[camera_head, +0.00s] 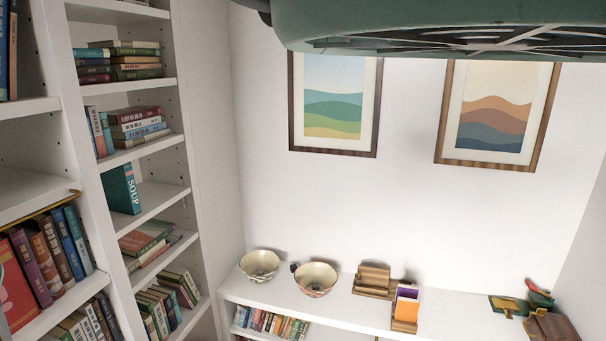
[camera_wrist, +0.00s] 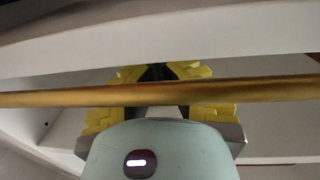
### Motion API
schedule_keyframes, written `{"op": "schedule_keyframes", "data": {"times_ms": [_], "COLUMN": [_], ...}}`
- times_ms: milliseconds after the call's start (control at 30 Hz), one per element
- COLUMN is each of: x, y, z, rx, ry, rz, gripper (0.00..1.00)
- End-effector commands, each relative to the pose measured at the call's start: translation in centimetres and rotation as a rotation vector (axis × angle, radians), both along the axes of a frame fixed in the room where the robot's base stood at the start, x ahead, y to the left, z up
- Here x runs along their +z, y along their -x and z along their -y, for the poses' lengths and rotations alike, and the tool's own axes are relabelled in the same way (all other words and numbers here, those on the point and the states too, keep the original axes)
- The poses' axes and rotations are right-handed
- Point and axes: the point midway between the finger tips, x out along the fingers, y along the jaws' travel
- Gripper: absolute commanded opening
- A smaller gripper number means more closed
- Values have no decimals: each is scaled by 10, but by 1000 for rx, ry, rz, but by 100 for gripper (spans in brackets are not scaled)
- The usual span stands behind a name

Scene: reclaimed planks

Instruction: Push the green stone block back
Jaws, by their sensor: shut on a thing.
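My gripper (camera_wrist: 158,73), with yellow-padded fingers, is in the wrist view under a white shelf board. It is shut on a long brass-coloured rod (camera_wrist: 270,90), which runs across the whole wrist view. How the fingertips meet the rod is partly hidden. In the head view a thin brown-gold rod (camera_head: 45,207) shows at the left, above a row of books; I cannot tell for sure that it is the same rod. My gripper is not visible in the head view. I cannot make out a green stone block for certain in either view.
White bookshelves (camera_head: 152,200) with books fill the left of the head view, including a green book (camera_head: 122,189). A low white cabinet (camera_head: 345,305) along the wall carries two bowls (camera_head: 315,279) and wooden holders (camera_head: 373,280). Two framed pictures (camera_head: 333,105) hang above.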

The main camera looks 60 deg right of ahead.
Motion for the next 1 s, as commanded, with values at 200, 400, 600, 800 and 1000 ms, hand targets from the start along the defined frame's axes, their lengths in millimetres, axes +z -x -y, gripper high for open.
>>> {"op": "schedule_keyframes", "data": {"times_ms": [200,400,600,800,1000], "x": [-1,0,0,-1,-1], "y": [-6,-10,-15,-19,-24], "z": [0,-1,-1,-3,-5], "rx": [0,0,-2,-1,0], "ry": [2,2,2,3,1], "rz": [-2,-2,-2,-3,-2], "gripper": [0,0,0,0,0]}}
